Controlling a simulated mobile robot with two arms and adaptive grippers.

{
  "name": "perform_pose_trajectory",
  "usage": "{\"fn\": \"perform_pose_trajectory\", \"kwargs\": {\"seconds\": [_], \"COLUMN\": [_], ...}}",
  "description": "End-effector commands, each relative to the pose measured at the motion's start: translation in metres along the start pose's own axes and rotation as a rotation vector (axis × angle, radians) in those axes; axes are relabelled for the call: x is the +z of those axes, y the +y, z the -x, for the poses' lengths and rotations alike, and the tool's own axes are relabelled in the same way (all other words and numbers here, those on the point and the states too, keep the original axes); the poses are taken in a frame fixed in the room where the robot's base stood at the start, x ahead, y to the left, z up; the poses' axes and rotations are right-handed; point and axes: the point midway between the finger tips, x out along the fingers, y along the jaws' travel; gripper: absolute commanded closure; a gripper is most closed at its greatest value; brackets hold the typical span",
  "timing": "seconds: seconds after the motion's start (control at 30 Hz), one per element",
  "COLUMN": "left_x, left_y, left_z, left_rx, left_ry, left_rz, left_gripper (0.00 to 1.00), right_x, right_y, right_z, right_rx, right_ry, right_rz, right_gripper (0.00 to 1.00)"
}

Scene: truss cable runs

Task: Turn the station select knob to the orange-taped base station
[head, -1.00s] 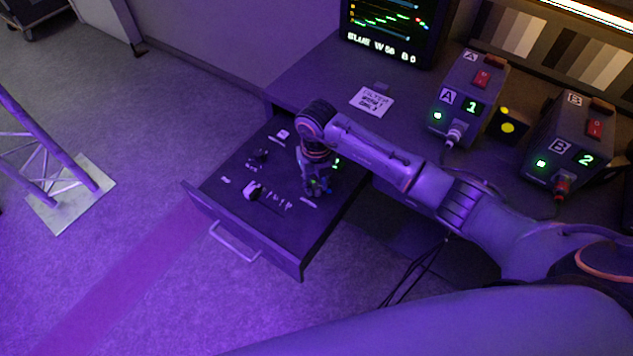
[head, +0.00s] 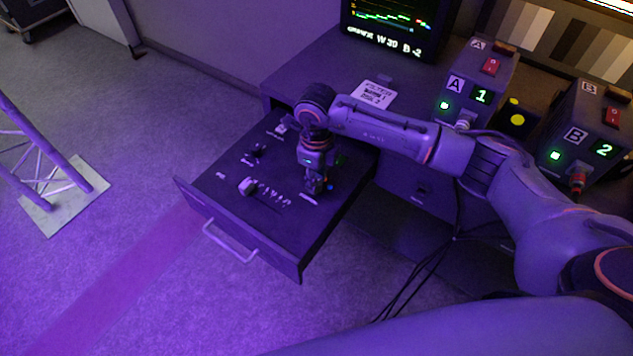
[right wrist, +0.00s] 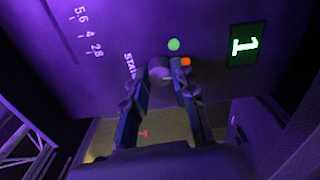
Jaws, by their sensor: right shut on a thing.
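In the right wrist view, the round station select knob (right wrist: 160,74) stands on a dark panel beside partly hidden lettering that begins "STAT". A green dot (right wrist: 174,44) and an orange dot (right wrist: 186,61) sit near it, and a lit display (right wrist: 243,46) reads 1. My right gripper (right wrist: 162,80) is shut on the knob, one finger on each side. In the head view my right gripper (head: 314,190) points down at the drawer panel (head: 222,207) and hides the knob. Base station A (head: 475,85) shows 1 and base station B (head: 588,135) shows 2. My left gripper is out of view.
The open drawer carries a grey lever (head: 248,186) and other small controls. A monitor (head: 392,22) and a paper note (head: 374,94) are on the desk behind it. Loose cables (head: 424,265) hang right of the drawer. A truss foot stands on the floor at left.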

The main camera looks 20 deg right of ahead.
Motion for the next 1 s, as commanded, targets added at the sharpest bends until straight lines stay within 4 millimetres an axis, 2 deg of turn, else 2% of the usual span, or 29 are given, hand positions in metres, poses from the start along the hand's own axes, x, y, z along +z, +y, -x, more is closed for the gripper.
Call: {"fn": "perform_pose_trajectory", "kwargs": {"seconds": [0.03, 0.3, 0.9, 0.93, 1.0], "left_x": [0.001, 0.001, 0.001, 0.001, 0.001], "left_y": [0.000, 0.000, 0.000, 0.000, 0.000], "left_z": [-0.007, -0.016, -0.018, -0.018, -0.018], "left_rx": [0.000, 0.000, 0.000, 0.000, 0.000], "left_ry": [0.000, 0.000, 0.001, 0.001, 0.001], "left_rz": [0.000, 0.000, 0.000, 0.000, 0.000], "left_gripper": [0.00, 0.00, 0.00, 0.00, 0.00], "right_x": [0.000, 0.000, 0.000, 0.000, 0.000], "right_y": [-0.001, 0.000, 0.000, 0.000, 0.000], "right_z": [-0.003, -0.001, 0.000, 0.000, 0.000], "right_rx": [-0.003, -0.001, 0.000, 0.000, 0.000], "right_ry": [-0.001, -0.001, -0.001, -0.001, -0.001], "right_rz": [0.030, 0.148, 0.187, 0.187, 0.187], "right_gripper": [1.00, 1.00, 1.00, 0.70, 0.55]}}
